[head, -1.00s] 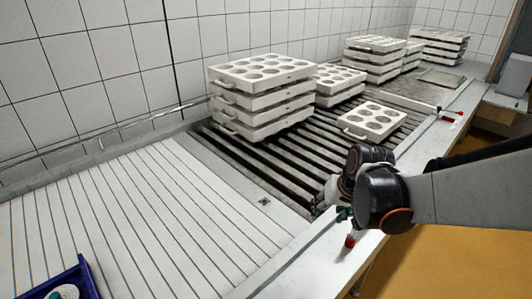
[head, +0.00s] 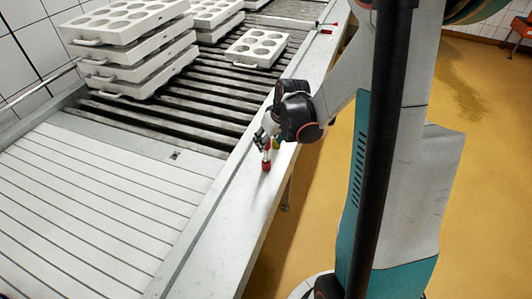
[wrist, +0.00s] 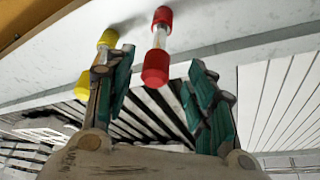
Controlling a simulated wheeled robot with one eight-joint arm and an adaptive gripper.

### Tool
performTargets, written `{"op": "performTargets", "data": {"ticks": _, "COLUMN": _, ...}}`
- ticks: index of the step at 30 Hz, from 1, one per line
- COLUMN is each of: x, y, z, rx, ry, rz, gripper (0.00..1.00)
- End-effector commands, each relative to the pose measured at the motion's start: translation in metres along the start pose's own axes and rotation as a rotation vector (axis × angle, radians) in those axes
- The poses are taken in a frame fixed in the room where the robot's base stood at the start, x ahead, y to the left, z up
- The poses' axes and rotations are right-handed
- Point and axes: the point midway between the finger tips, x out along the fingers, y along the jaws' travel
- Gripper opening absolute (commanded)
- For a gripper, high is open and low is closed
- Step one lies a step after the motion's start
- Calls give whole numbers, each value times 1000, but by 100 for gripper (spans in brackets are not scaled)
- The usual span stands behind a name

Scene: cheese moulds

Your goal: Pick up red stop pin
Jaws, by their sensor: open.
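The red stop pin (head: 266,163) has red ends and a pale shaft, and stands on the pale ledge beside the roller conveyor. It also shows in the wrist view (wrist: 155,68), where its nearer red end appears in the gap between my fingertips. My gripper (head: 265,141) is over the ledge, close to the pin. In the wrist view my gripper (wrist: 160,68) is open, its two green-padded fingers apart on either side of the pin, with nothing held. I cannot tell how deep the pin sits between them.
A yellow pin (wrist: 83,84) stands close beside the red one, partly behind the left finger. A stack of white moulds (head: 135,48) and a single mould (head: 258,48) sit on the roller conveyor (head: 200,110). Another red-ended piece (head: 327,28) lies farther along the ledge.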

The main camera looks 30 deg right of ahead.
Motion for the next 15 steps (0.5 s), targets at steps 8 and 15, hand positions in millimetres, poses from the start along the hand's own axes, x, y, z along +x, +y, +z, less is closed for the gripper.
{"op": "performTargets", "data": {"ticks": 8, "x": 23, "y": 2, "z": -1, "rx": 0, "ry": 0, "rz": 0, "gripper": 50}}
{"op": "performTargets", "data": {"ticks": 15, "x": 53, "y": 4, "z": -3, "rx": 0, "ry": 0, "rz": 0, "gripper": 50}}
